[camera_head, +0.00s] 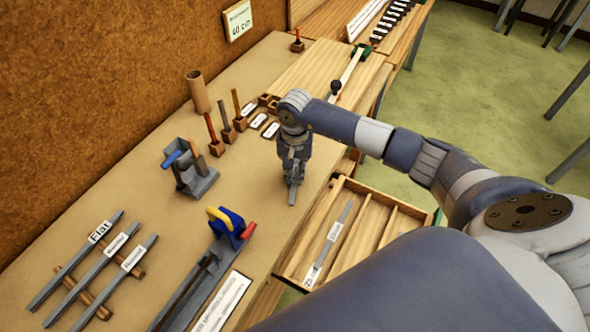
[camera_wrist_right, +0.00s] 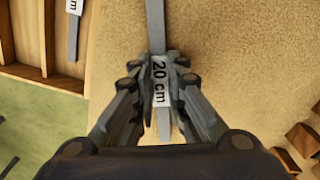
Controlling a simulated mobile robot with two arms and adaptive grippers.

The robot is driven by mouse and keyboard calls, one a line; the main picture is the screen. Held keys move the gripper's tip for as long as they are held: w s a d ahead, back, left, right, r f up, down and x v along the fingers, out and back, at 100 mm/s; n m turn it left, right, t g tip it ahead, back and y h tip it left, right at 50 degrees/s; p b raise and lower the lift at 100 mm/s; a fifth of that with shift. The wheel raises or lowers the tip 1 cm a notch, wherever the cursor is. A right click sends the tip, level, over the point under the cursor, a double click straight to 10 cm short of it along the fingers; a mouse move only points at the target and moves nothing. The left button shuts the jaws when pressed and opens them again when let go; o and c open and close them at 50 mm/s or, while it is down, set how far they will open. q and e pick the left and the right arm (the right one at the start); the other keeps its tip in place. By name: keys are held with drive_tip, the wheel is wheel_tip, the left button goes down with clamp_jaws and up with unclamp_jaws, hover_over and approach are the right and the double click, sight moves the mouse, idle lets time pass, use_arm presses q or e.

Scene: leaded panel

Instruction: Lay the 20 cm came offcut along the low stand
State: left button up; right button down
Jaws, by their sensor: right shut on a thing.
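My right gripper (camera_head: 292,178) is over the bench near its front edge. In the wrist view the right gripper (camera_wrist_right: 160,85) is shut on the grey came offcut (camera_wrist_right: 155,28), across its white "20 cm" label. The offcut runs lengthwise between the fingers and sticks out at both ends. In the head view only a short grey end of the offcut (camera_head: 292,197) shows below the fingers. My left gripper is not in view.
An open divided drawer (camera_head: 372,228) holds another labelled strip (camera_head: 333,234). A long grey tool with blue and yellow parts (camera_head: 228,222) lies left of the gripper. A grey holder (camera_head: 190,178), small wooden blocks and a brown tube (camera_head: 198,92) stand further back. Bench between is bare.

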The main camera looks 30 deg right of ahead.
drive_tip(key=shift+f, duration=0.2)
drive_tip(key=c, duration=1.6)
unclamp_jaws()
drive_tip(key=shift+r, duration=0.1)
